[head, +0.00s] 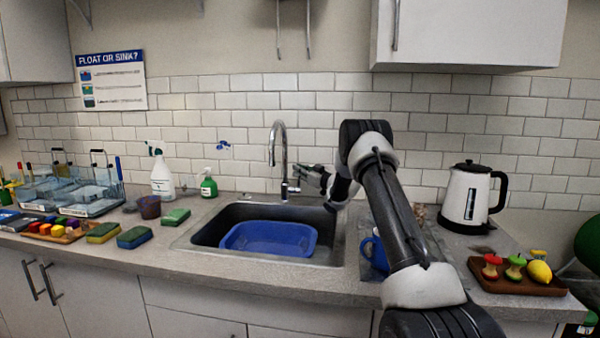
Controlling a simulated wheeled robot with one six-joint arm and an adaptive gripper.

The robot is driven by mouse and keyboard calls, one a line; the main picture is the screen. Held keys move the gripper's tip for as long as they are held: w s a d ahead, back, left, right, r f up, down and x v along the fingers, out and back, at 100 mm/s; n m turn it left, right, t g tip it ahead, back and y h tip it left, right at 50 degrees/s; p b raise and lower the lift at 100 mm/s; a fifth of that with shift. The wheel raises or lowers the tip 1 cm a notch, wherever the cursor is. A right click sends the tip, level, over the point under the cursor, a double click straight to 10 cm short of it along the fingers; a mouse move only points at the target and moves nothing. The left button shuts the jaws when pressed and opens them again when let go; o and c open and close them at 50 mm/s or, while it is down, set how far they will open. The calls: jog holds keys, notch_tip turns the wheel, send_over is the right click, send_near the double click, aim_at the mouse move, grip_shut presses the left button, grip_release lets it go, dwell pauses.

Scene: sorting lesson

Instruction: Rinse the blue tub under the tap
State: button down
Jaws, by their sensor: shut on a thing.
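The blue tub (268,238) sits upright in the basin of the sink (215,232), below the tap. Its inside looks empty, and no stream of water shows. The chrome tap (273,145) has a tall curved neck and stands behind the basin, with its lever near the base on the right. My gripper (303,173) is at the right side of the tap, at lever height, shut on the lever, which is mostly hidden by the fingers. It is above and behind the tub, apart from it.
A green soap bottle (208,184), a spray bottle (162,175) and sponges (134,237) stand left of the sink. A blue mug (374,253) is partly behind my arm. The kettle (468,198) and a wooden board (515,283) with fruit are at the right.

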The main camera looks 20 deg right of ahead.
jog(key=c, duration=1.5)
grip_release()
jog(key=shift+r, duration=0.1)
notch_tip(320, 180, up, 10)
jog(key=shift+f, duration=0.1)
